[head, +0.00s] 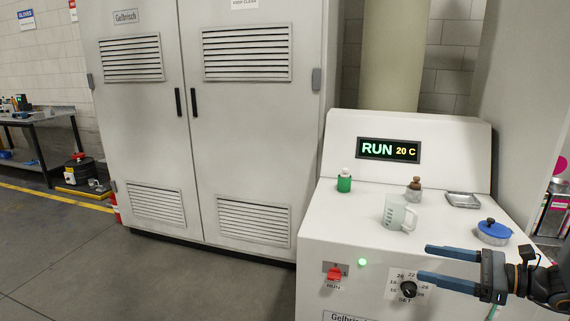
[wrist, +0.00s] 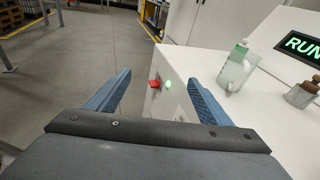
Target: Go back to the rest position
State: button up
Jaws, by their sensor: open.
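My gripper (head: 436,263) is open and empty, with its two blue fingers apart. In the head view it is at the lower right, in front of the white machine (head: 345,245) and over the temperature dial (head: 408,289). In the wrist view the gripper (wrist: 157,98) points toward the machine's front edge, with the red run switch (wrist: 154,84) and green light (wrist: 168,84) showing between the fingers. The red switch (head: 334,274) and lit green light (head: 362,262) also show in the head view. The display (head: 388,150) reads RUN 20 C.
On the machine top stand a green bottle (head: 344,180), a clear beaker (head: 397,215), a brown-capped jar (head: 414,190), a metal tray (head: 463,200) and a blue-lidded pot (head: 493,232). A grey cabinet (head: 195,120) stands behind left. The floor (head: 180,280) at left is clear.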

jog(key=s+a+n+g+h, duration=0.4)
jog(key=s+a+n+h, duration=0.2)
jog(key=n, duration=0.6)
jog(key=s+a+n+g+h, duration=0.4)
jog(key=s+a+n+h, duration=0.2)
jog(key=a+n, duration=0.5)
jog(key=shift+s+a+r+n+h, duration=0.2)
jog(key=shift+n+h, duration=0.3)
jog(key=shift+n, duration=0.3)
